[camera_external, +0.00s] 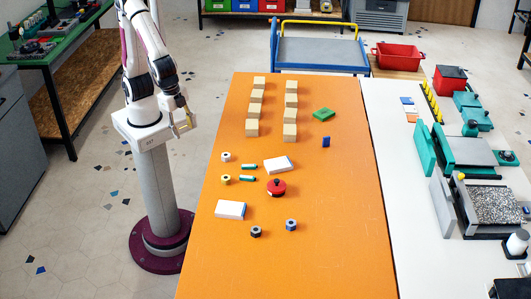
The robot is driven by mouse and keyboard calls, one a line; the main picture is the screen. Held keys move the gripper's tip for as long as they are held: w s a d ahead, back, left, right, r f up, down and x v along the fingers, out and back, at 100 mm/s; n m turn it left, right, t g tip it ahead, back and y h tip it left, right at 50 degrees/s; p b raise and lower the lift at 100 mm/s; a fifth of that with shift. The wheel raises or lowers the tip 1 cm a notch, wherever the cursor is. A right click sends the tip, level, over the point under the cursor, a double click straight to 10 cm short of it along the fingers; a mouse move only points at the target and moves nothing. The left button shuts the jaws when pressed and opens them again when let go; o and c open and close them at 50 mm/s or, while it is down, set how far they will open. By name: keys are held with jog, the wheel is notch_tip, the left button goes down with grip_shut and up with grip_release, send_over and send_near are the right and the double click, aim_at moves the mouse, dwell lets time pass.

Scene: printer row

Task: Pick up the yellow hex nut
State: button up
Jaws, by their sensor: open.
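A small yellow hex nut (226,180) lies on the left part of the orange table (330,250). A similar whitish nut (226,157) lies just behind it. My gripper (184,124) is open and empty. It hangs beside the table's left edge, behind and to the left of the yellow nut, well apart from it. Fine detail of the fingertips is too small to tell.
Two green-and-white cylinders (248,178) lie right of the nuts. White boxes (231,209), a red round knob (277,186), and dark nuts (256,231) lie nearby. Wooden blocks (290,113) stand in two rows behind. The table's front is clear.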

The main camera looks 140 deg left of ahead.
jog(key=w+a+f+n+g+y, duration=0.1)
jog(key=w+a+f+n+y, duration=0.1)
jog(key=w+f+n, duration=0.6)
jog(key=n+t, duration=0.1)
jog(key=n, duration=0.3)
send_near(225, 178)
jog(key=f, duration=0.1)
jog(key=shift+s+a+n+y, duration=0.1)
jog(key=shift+s+n+y, duration=0.1)
jog(key=shift+n, duration=0.4)
jog(key=shift+s+n+y, duration=0.1)
jog(key=shift+n+y, duration=0.1)
jog(key=shift+n, duration=0.4)
jog(key=shift+f, duration=0.1)
jog(key=shift+x, duration=1.2)
jog(key=shift+f, duration=0.1)
jog(key=shift+w+x, duration=0.1)
jog(key=shift+x, duration=1.15)
jog(key=shift+w+x, duration=0.15)
jog(key=shift+x, duration=1.1)
